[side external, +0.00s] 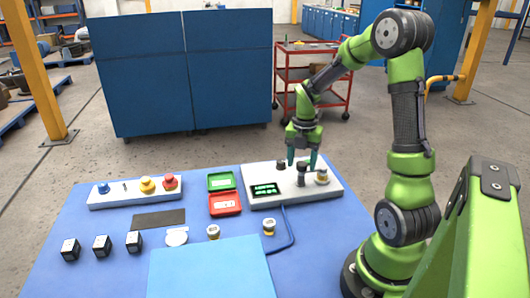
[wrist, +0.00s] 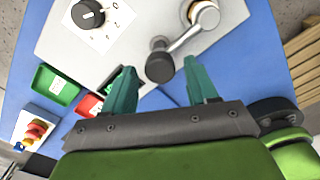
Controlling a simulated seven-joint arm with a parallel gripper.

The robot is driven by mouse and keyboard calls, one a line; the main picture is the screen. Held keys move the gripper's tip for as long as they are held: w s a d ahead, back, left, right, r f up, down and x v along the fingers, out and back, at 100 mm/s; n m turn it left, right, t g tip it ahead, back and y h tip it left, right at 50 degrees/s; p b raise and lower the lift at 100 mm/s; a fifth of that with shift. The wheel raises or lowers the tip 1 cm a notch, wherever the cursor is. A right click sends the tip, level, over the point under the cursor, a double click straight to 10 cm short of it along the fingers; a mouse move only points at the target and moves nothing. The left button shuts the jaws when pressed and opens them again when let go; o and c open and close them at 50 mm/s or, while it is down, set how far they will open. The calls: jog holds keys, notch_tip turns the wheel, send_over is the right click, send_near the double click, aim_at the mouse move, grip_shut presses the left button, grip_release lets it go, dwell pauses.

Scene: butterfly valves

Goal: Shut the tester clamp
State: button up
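The tester (side external: 256,200) is a pale box with a green-lit display, at the right of the blue table. Its clamp has a grey lever (wrist: 184,38) with a black knob (wrist: 158,67) at its end; the dark handle (side external: 301,178) also shows in the side view. A round valve with a white top and brass-coloured rim (wrist: 206,14) sits at the lever's other end, and shows at the tester's right (side external: 322,177). My gripper (side external: 302,161) points down above the handle. In the wrist view, its teal fingers are apart on either side of the knob, with no visible contact.
A black dial (wrist: 88,14) sits on the tester. Green (side external: 221,181) and red (side external: 225,204) trays lie left of it. A button panel (side external: 135,191), several black cubes, two loose valves (side external: 268,227) and a blue cable (side external: 291,232) share the table.

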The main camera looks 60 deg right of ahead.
aim_at(302, 164)
jog(key=shift+r, duration=0.1)
notch_tip(302, 164, up, 17)
dwell(0.7)
